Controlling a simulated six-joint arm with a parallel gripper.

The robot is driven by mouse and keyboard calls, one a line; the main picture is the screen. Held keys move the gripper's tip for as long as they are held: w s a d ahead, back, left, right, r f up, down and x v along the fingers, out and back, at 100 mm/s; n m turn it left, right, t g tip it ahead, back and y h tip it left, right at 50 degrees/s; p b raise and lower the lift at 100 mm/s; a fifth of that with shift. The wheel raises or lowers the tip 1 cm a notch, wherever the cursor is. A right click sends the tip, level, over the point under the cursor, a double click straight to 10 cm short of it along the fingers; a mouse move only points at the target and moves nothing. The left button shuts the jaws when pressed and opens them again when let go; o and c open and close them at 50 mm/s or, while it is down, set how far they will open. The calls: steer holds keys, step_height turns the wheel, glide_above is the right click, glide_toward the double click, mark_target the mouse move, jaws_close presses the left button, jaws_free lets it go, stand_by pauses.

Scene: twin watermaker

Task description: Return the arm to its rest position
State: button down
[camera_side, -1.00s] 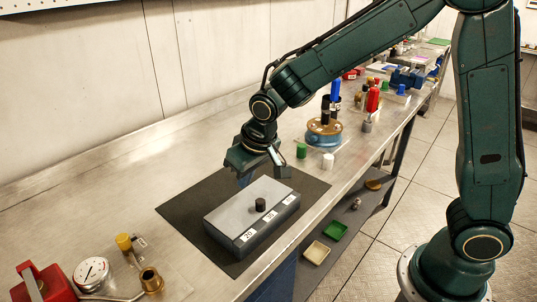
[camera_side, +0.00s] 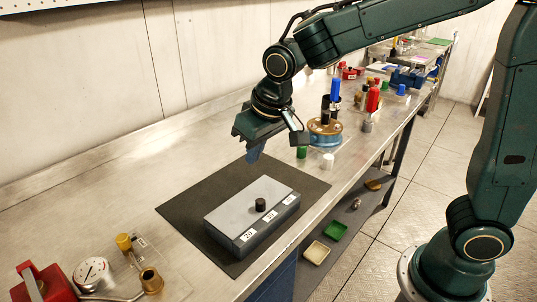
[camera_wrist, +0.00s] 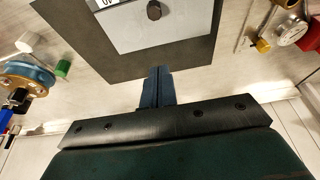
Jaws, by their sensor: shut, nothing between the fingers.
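My gripper (camera_side: 254,155) hangs in the air above the back part of the dark mat, fingers pointing down, shut and empty. It also shows in the wrist view (camera_wrist: 158,75), its blue fingers together. The grey box (camera_side: 238,222) with a black knob (camera_side: 260,205) and numbered white labels stands on the dark mat (camera_side: 185,207), in front of and below my gripper, apart from it. In the wrist view the knob (camera_wrist: 154,11) is at the top edge and the box is partly cut off.
A blue and brass round part (camera_side: 325,128), a green cap (camera_side: 302,152) and a white cap (camera_side: 327,161) stand right of the mat. A gauge (camera_side: 91,271), a yellow-knobbed part (camera_side: 124,242) and a red block (camera_side: 42,284) are at front left. The wall runs behind the bench.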

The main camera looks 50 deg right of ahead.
steer(key=s+d+r, duration=0.1)
steer(key=s+d, duration=0.2)
steer(key=s, duration=0.4)
steer(key=s+d+r+t, duration=0.1)
steer(key=s+d+r, duration=0.1)
steer(key=s+d, duration=0.2)
steer(key=s+d+r, duration=0.2)
steer(key=s+d, duration=0.1)
steer(key=s, duration=0.7)
steer(key=shift+s+d+t, duration=0.25)
steer(key=shift+d+t, duration=0.05)
